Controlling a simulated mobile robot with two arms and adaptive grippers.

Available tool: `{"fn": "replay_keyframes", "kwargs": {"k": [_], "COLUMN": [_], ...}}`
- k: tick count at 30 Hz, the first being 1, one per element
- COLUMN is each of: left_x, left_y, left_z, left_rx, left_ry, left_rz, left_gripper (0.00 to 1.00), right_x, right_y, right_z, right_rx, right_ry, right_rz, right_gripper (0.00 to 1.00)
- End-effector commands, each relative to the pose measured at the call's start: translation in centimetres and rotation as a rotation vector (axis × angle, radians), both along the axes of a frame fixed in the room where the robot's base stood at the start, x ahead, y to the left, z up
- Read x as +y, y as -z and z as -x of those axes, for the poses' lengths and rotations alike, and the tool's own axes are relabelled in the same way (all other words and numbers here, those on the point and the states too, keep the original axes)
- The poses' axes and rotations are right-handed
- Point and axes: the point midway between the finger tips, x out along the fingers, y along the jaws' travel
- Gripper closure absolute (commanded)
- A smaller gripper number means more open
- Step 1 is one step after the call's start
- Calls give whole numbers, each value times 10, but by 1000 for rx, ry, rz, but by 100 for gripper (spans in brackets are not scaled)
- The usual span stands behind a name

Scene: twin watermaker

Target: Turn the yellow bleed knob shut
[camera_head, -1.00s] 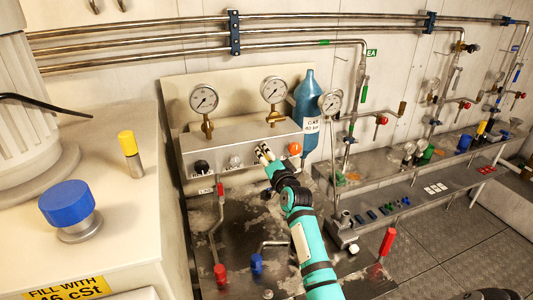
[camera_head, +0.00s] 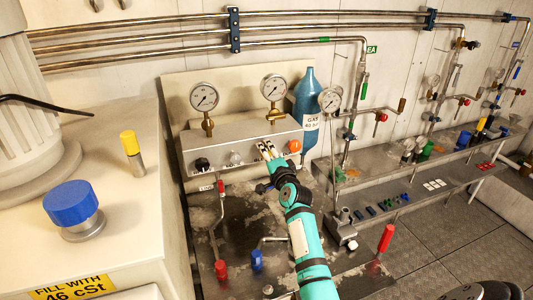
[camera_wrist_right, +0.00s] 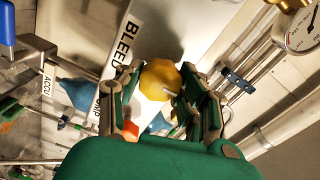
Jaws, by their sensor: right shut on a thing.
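The yellow bleed knob (camera_wrist_right: 158,74) shows in the right wrist view as a rounded, faceted yellow knob with a small pale mark near its lower edge. It sits beside a white label reading BLEED (camera_wrist_right: 127,42). My right gripper (camera_wrist_right: 160,95) has a finger on each side of the knob and is shut on it. In the head view my right gripper (camera_head: 267,150) reaches the front of the grey panel box (camera_head: 215,148), between the grey knob and the orange knob. The yellow knob is hidden there behind the gripper. My left gripper is not in view.
On the box are a black knob (camera_head: 202,164), a grey knob (camera_head: 235,158) and an orange knob (camera_head: 294,146). Gauges (camera_head: 204,97) stand above. Below are red (camera_head: 221,269) and blue (camera_head: 257,260) handles. A blue gas bottle (camera_head: 306,105) stands right of the box.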

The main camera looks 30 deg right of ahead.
Motion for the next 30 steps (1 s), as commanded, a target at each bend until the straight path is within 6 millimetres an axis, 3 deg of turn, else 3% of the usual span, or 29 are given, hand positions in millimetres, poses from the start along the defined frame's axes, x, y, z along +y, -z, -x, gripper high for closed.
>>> {"fn": "replay_keyframes", "kwargs": {"k": [4,5,10,20,23,30], "left_x": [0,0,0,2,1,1], "left_y": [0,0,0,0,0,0], "left_z": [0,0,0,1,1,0], "left_rx": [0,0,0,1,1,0], "left_ry": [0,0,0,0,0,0], "left_rz": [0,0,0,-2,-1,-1], "left_gripper": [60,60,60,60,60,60], "right_x": [0,0,0,1,4,16], "right_y": [1,1,1,1,1,2], "right_z": [0,0,0,4,16,66], "right_rx": [0,0,0,1,1,2], "right_ry": [0,0,0,-1,0,1], "right_rz": [-3,-3,-2,0,0,0], "right_gripper": [94,58,38,38,38,38]}}
